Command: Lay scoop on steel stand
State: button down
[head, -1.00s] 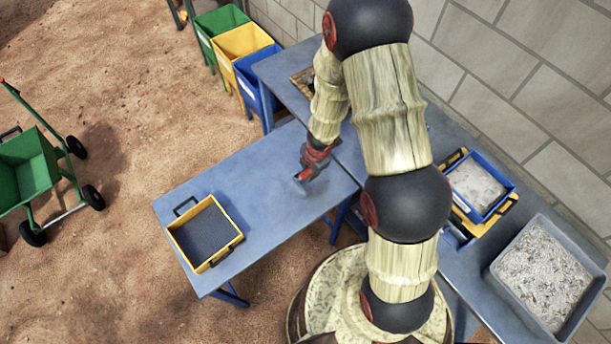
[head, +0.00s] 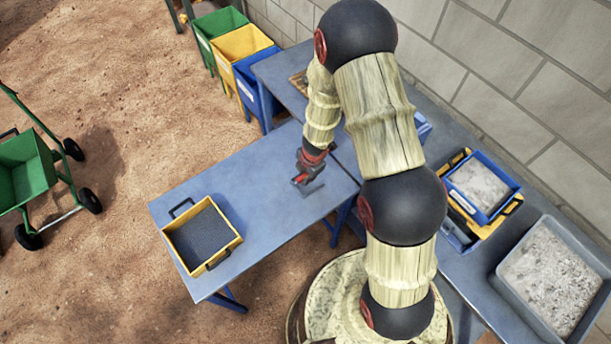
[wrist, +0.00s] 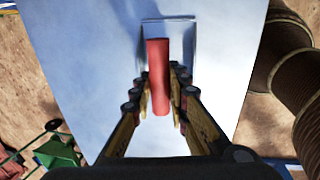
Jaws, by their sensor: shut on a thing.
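My gripper (head: 303,178) is shut on the red handle of the scoop (wrist: 158,75), low over the blue table (head: 265,215). In the wrist view the handle stands between the two fingers (wrist: 159,100). A grey, flat-looking part beyond the handle appears to be the scoop's pan. In the head view the scoop's grey pan (head: 313,188) shows just right of the gripper. I cannot tell whether the scoop touches anything below. I cannot make out a separate steel stand in either view.
A yellow tray of dark grit (head: 203,238) sits at the table's left end. A blue tray of pale grit (head: 480,190) and a large grey tub (head: 550,280) stand on the right bench. Green, yellow and blue bins stand at the back. The table between gripper and yellow tray is clear.

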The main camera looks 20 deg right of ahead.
jog(key=c, duration=1.7)
grip_release()
jog(key=shift+f, duration=0.1)
jog(key=d+r+m+t+h+p, duration=0.1)
jog(key=d+r+m+h+p, duration=0.2)
jog(key=r, duration=1)
jog(key=d+r+m+t+p, duration=0.2)
jog(key=d+r+m+p, duration=0.15)
jog(key=r, duration=0.95)
jog(key=d+r+m+t+h+p, duration=0.1)
jog(key=d+r+m+h+p, duration=0.3)
jog(key=r, duration=1)
jog(key=s+a+r+m+y+b, duration=0.1)
jog(key=s+r+m+y+b, duration=0.15)
jog(key=s+r+m, duration=0.6)
jog(key=s+a+r+m+y, duration=0.1)
jog(key=s+a, duration=0.1)
jog(key=s, duration=0.2)
jog(key=s+a+r+y, duration=0.1)
jog(key=s+a+r, duration=0.1)
jog(key=s, duration=0.3)
jog(key=s+a+r+m+y, duration=0.1)
jog(key=s+a, duration=0.3)
jog(key=shift+s+a+r+m+y+p, duration=0.2)
jog(key=shift+a+r+m+y+p, duration=0.1)
jog(key=shift+r+y+p, duration=0.1)
